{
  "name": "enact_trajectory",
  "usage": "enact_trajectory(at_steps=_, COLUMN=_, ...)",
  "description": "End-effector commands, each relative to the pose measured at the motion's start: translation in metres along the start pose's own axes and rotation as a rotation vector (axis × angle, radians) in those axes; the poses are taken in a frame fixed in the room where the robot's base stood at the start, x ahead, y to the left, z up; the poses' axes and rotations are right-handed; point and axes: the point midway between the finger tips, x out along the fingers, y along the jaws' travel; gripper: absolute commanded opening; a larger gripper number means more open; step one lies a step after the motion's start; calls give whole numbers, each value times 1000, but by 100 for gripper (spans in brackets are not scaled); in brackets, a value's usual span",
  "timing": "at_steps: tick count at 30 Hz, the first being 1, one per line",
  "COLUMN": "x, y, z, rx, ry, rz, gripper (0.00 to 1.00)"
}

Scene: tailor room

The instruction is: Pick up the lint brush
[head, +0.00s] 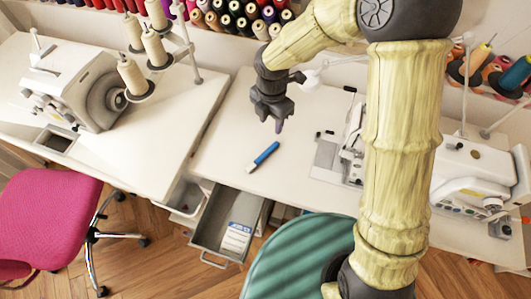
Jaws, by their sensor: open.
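A small blue tool with a pale end (265,154), which looks like the lint brush, lies flat and slanted on the white table (225,150). My gripper (273,120) hangs above the table, behind the blue tool in the picture and apart from it. Its dark fingers point down and are open, with nothing seen between them. The blue tool is in full view and nothing covers it.
A sewing machine (85,88) with thread cones stands at left; another (475,180) stands at right, partly behind my arm. An open drawer (212,232) and a pink chair (50,215) are in front.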

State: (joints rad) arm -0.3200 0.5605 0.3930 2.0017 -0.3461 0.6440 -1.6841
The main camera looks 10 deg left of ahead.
Motion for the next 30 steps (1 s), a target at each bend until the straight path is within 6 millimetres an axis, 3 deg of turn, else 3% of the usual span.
enact_trajectory(at_steps=9, x=59, y=-1, z=0, rx=2, ry=2, rz=-5, gripper=42)
enact_trajectory(at_steps=15, x=88, y=-1, z=0, rx=3, ry=1, rz=-2, gripper=42)
enact_trajectory(at_steps=30, x=100, y=0, z=0, rx=2, ry=1, rz=-1, gripper=42)
